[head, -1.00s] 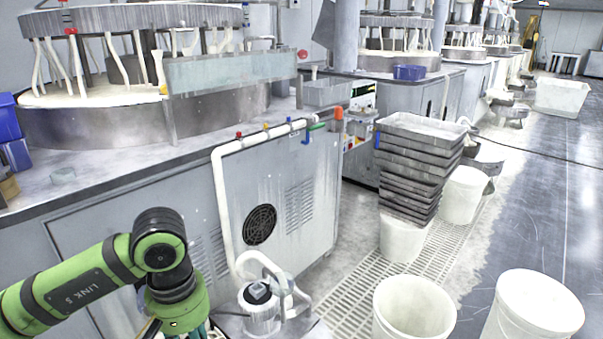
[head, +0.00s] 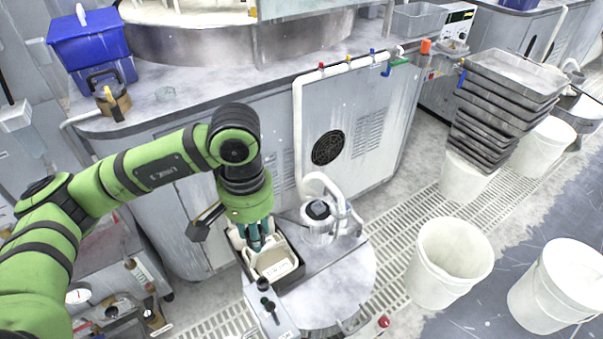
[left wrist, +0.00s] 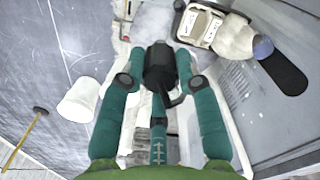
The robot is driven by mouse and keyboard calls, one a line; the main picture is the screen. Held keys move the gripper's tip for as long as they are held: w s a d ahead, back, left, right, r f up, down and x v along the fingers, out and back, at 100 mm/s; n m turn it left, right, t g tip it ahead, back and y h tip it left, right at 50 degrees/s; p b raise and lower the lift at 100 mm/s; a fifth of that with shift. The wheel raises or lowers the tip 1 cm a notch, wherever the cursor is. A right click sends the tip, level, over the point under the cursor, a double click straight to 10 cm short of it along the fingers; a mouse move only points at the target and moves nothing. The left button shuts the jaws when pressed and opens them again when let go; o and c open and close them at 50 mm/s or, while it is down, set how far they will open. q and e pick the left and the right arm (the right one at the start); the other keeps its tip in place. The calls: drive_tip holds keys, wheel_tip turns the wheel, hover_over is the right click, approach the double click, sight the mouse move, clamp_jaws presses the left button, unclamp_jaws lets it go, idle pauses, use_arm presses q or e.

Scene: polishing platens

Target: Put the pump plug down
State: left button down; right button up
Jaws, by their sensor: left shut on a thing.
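My left gripper (head: 256,246) points down over the left edge of the pump stand at bottom centre of the head view. In the left wrist view its teal fingers (left wrist: 158,82) are shut on a black plug (left wrist: 158,65), which lies between the fingertips. The plug is hard to make out in the head view, behind the fingers. A cream tray-like container (head: 274,264) in a dark box sits just below and beside the fingers; I cannot tell whether the plug touches it. A cream container also shows in the left wrist view (left wrist: 199,25). My right gripper is out of view.
A round pump-like unit (head: 319,217) with a white hose stands right of the gripper. The flat grey stand top (head: 340,278) is mostly clear. A grey control box (head: 271,306) stands in front. White buckets (head: 448,262) and stacked trays (head: 500,110) are to the right.

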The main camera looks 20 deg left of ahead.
use_arm(q)
drive_tip(key=w+d+f+n+b, duration=0.2)
drive_tip(key=d+f+n+b, duration=0.15)
drive_tip(key=f+b, duration=0.4)
drive_tip(key=w+d+f+n+b, duration=0.2)
drive_tip(key=d+f+n+b, duration=0.15)
drive_tip(key=f, duration=0.75)
drive_tip(key=a+f, duration=0.6)
drive_tip(key=a, duration=0.1)
drive_tip(key=w+a+f, duration=0.1)
drive_tip(key=a+f, duration=0.2)
drive_tip(key=f, duration=0.1)
drive_tip(key=shift+a+f+p, duration=0.1)
drive_tip(key=shift+a+p, duration=0.25)
drive_tip(key=shift+f, duration=0.15)
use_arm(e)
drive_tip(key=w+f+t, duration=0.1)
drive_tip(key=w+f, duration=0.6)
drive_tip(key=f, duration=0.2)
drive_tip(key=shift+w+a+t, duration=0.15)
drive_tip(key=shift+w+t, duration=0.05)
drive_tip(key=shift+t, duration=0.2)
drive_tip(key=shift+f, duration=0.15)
use_arm(q)
drive_tip(key=shift+f, duration=0.15)
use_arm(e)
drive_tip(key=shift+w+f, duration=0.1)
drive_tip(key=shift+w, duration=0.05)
